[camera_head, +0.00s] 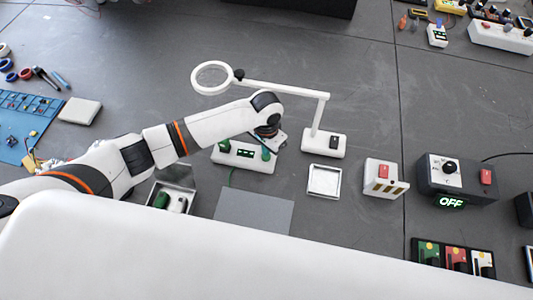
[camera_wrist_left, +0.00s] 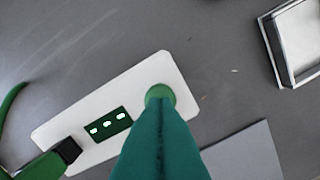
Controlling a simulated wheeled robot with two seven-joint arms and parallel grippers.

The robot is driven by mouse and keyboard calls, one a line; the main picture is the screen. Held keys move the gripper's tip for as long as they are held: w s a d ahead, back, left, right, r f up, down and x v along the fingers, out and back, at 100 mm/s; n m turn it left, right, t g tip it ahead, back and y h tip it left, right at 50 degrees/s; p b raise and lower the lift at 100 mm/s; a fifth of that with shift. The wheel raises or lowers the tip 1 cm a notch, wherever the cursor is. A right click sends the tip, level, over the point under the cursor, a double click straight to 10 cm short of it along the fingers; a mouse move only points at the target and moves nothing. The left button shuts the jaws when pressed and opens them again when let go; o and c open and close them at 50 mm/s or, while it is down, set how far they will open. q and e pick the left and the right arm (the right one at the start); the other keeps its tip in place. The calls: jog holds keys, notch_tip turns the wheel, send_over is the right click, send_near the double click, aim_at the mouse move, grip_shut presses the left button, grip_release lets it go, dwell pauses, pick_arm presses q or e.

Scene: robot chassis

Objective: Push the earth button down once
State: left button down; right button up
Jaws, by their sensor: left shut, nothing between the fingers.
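A white panel (camera_head: 243,163) stands on the grey bench, left of centre in the head view, with a small lit display (camera_head: 245,153). In the left wrist view the panel (camera_wrist_left: 112,117) has a round green button (camera_wrist_left: 160,88) at its right end and a black and green plug (camera_wrist_left: 66,150) at its left end. I take this button as the earth button; I see no legible label. My left gripper (camera_wrist_left: 160,106) is shut and empty, its green fingers over the button and hiding part of it. I cannot tell whether the tips touch it. My right gripper is not in view.
A magnifier on a stand (camera_head: 322,141) rises right of the panel, its arm reaching behind my left wrist. A shallow white tray (camera_head: 324,194), a red-button box (camera_head: 384,191) and a black unit reading OFF (camera_head: 427,183) stand further right. A grey mat (camera_head: 254,211) lies in front.

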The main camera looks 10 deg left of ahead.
pick_arm(q)
jog(key=shift+f+b, duration=0.4)
jog(key=shift+f, duration=0.35)
jog(key=shift+f+p, duration=0.1)
jog(key=shift+p, duration=0.2)
jog(key=shift+r+p, duration=1.05)
jog(key=shift+p, duration=0.2)
